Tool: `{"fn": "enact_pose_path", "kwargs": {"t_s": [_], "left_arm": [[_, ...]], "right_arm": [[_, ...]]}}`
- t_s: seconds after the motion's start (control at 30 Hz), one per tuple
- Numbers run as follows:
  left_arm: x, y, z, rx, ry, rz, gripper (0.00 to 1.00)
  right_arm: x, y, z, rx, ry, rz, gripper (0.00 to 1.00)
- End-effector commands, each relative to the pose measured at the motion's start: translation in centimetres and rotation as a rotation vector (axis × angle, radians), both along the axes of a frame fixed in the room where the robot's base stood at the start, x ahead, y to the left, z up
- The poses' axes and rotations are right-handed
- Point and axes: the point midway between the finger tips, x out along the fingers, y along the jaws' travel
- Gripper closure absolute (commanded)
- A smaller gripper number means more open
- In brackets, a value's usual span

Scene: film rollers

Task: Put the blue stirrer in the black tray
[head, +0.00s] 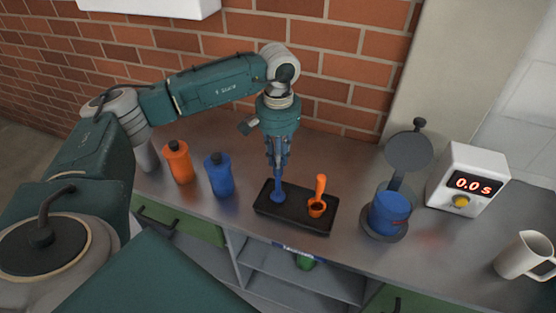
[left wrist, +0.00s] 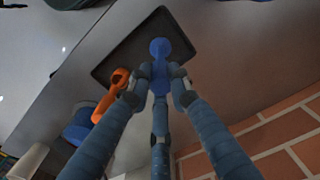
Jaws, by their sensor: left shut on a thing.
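The blue stirrer (head: 278,195) is upright in the grip of my left gripper (head: 279,160). My left gripper points down over the left part of the black tray (head: 270,220). The stirrer's lower end is over or on the tray; I cannot tell if it touches. In the left wrist view the blue stirrer (left wrist: 159,50) shows between the fingertips of my left gripper (left wrist: 160,85), with the black tray (left wrist: 120,55) behind it. My right gripper is not in view.
An orange scoop (head: 319,187) lies in the tray's right part. Blue (head: 219,176) and orange (head: 177,163) bottles stand left. A blue container with a raised lid (head: 391,209), a timer (head: 465,183) and a white mug (head: 524,256) stand right. A brick wall (head: 340,60) is behind.

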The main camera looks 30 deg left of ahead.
Motion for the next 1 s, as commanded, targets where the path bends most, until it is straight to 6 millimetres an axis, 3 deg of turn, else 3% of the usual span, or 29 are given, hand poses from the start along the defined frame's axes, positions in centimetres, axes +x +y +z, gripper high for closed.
{"fn": "enact_pose_path", "kwargs": {"t_s": [0.1,0.47,0.5,0.6,1.0], "left_arm": [[0.0,0.0,-1.0,0.0,-0.001,0.0,1.0],[0.0,0.0,-1.6,0.0,-0.002,-0.001,1.0],[0.0,0.0,-1.5,0.0,-0.001,-0.001,0.77],[0.0,0.0,-1.4,0.0,-0.001,-0.001,0.62],[0.1,0.0,-0.6,-0.001,-0.004,-0.001,0.62]], "right_arm": [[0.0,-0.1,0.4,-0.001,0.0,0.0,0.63],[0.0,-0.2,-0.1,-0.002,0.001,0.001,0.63],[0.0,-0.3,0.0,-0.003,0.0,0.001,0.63],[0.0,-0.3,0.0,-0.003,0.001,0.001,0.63],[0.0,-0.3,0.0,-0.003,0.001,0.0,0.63]]}}
